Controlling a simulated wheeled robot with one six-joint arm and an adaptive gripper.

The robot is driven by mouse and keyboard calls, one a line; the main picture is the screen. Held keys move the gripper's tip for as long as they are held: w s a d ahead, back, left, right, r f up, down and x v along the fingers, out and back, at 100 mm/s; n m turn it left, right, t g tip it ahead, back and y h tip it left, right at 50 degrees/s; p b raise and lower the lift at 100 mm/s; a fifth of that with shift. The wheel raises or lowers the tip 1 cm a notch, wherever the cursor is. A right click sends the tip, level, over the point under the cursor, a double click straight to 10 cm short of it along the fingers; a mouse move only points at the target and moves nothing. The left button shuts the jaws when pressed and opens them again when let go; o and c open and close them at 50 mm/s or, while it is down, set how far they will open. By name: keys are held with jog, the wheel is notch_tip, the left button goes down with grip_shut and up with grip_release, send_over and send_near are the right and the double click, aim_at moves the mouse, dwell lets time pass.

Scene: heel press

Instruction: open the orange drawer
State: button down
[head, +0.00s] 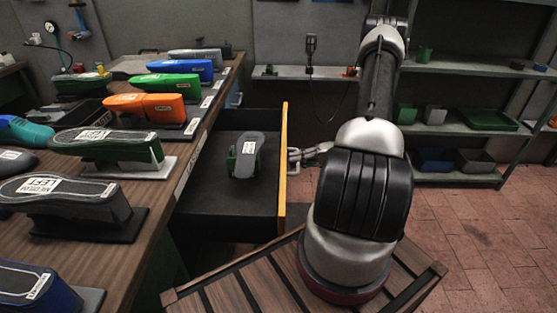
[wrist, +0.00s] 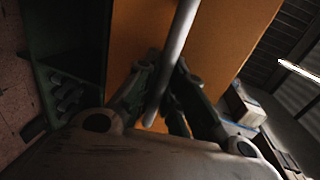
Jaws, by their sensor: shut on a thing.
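The orange drawer (head: 283,165) stands pulled out from the workbench, its orange front facing my arm. Its dark inside shows, with a grey-soled green shoe form (head: 246,155) lying in it. My gripper (head: 307,155) is at the outer face of the drawer front. In the wrist view the orange front (wrist: 235,40) fills the upper middle, and a grey bar handle (wrist: 178,50) runs down between the fingers of my gripper (wrist: 160,95). The fingers are shut on the handle. The far end of the handle is out of the frame.
The workbench (head: 150,215) on the left carries several shoe forms, among them an orange one (head: 145,106) and a green one (head: 163,86). A metal shelf (head: 455,125) with bins stands at the back right. Brick floor (head: 480,235) is open at the right.

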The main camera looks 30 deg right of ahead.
jog(key=shift+f+v, duration=0.2)
jog(key=shift+v, duration=0.7)
jog(key=shift+f+v, duration=0.15)
jog(key=shift+v, duration=0.8)
jog(key=c, duration=1.5)
grip_release()
jog(key=v, duration=1.2)
jog(key=shift+d, duration=0.1)
